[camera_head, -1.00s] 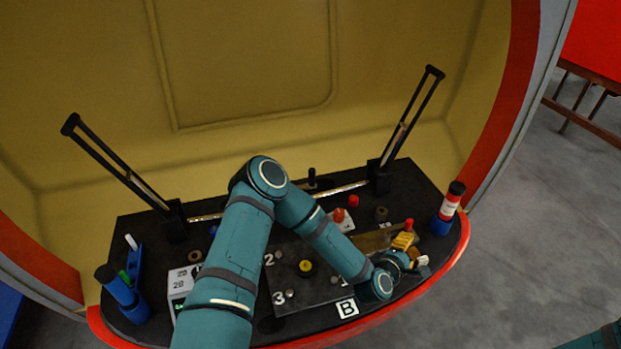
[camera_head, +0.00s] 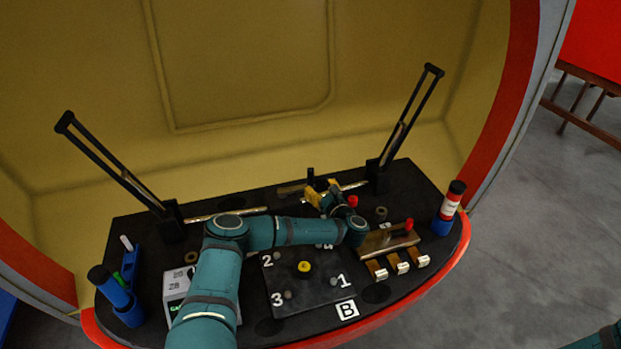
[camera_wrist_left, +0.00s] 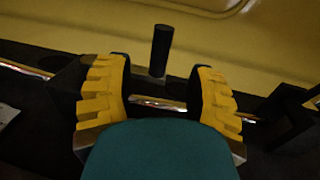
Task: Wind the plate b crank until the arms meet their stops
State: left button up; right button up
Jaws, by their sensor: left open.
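Plate B (camera_head: 312,297) lies flat at the front of the black desk, with a yellow button at its centre and a white B label. A black upright handle (camera_head: 311,175), which looks like the crank grip, stands at the back centre; it also shows in the left wrist view (camera_wrist_left: 161,50). My left gripper (camera_head: 321,193) is open and empty close to this handle. The wrist view shows the handle beyond the gap between the yellow fingers, apart from them. The left black arm (camera_head: 110,173) and right black arm (camera_head: 408,115) tilt outward. My right gripper is out of view.
A brass block (camera_head: 388,243) with a red knob stands right of plate B. A white box (camera_head: 177,285) is partly behind my left arm.

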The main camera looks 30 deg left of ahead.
aim_at(312, 178)
pick_arm(q)
jog(key=b+x, duration=0.1)
jog(key=x, duration=0.5)
jog(key=shift+w+a, duration=0.25)
jog(key=shift+a, duration=0.05)
jog(key=shift+c, duration=0.4)
grip_shut()
